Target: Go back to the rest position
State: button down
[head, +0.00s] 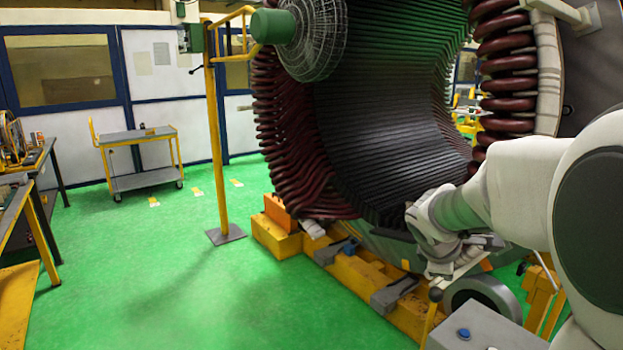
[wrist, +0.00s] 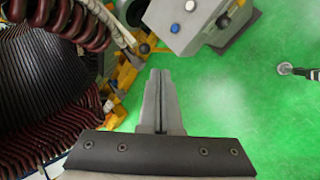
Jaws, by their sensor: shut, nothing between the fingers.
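My gripper (wrist: 159,76) is shut and empty in the wrist view. Its two grey fingers lie side by side over the green floor. In the head view my arm comes in from the right and my wrist is in front of the lower right part of the large stator (head: 395,110). The fingers are hard to make out there. In the wrist view the stator (wrist: 45,75), with its dark slots and red coils, is at the left, apart from the fingers.
A grey control box (head: 480,328) with a blue button stands below my arm; it also shows in the wrist view (wrist: 185,22). A cart (head: 140,150) stands at the back left. Green floor at the left is mostly clear.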

jog(key=s+a+r+m+y, duration=0.1)
jog(key=s+a+m, duration=0.3)
jog(key=s, duration=0.4)
jog(key=s+a+r+m+y, duration=0.1)
jog(key=s+a+m, duration=0.3)
jog(key=s, duration=0.4)
jog(key=s+a+r+m+y, duration=0.1)
jog(key=s+a+m+y, duration=0.2)
jog(key=s, duration=0.6)
jog(key=shift+a+r+m, duration=0.3)
jog(key=shift+a+m, duration=0.6)
jog(key=shift+m, duration=0.1)
jog(key=shift+d, duration=0.15)
